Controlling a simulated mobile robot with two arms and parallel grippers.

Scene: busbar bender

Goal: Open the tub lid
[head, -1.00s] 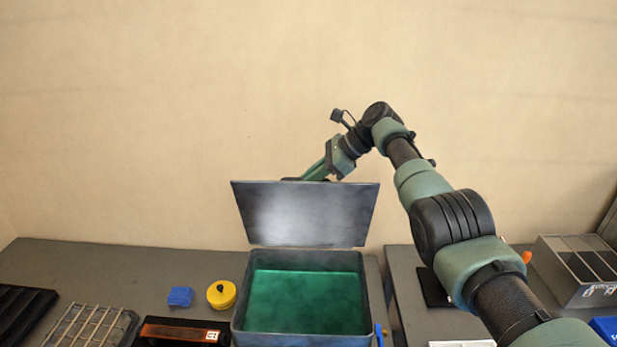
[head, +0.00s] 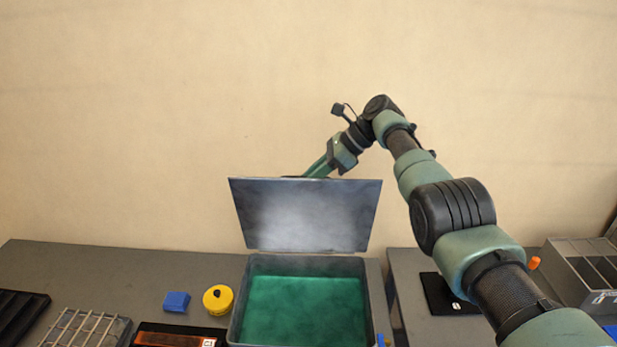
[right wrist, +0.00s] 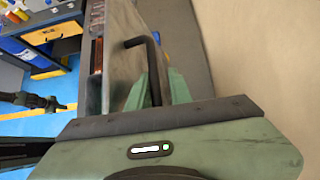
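The tub (head: 373,300) stands on the bench with a green inside and an open top. Its grey lid (head: 305,215) stands raised at the tub's back edge, roughly upright. My right arm reaches behind the lid, and its gripper (head: 317,170) is partly hidden by the lid's top edge. In the right wrist view, the green fingers of my right gripper (right wrist: 159,75) lie on either side of a black bent handle (right wrist: 152,55). I cannot tell whether they press on it. My left gripper is not in view.
A blue block (head: 177,302) and a yellow round piece (head: 218,299) lie left of the tub. A wire rack (head: 87,328) and an orange-topped tray (head: 170,339) are nearer me. A grey divided bin (head: 590,270) stands at right. The wall is close behind.

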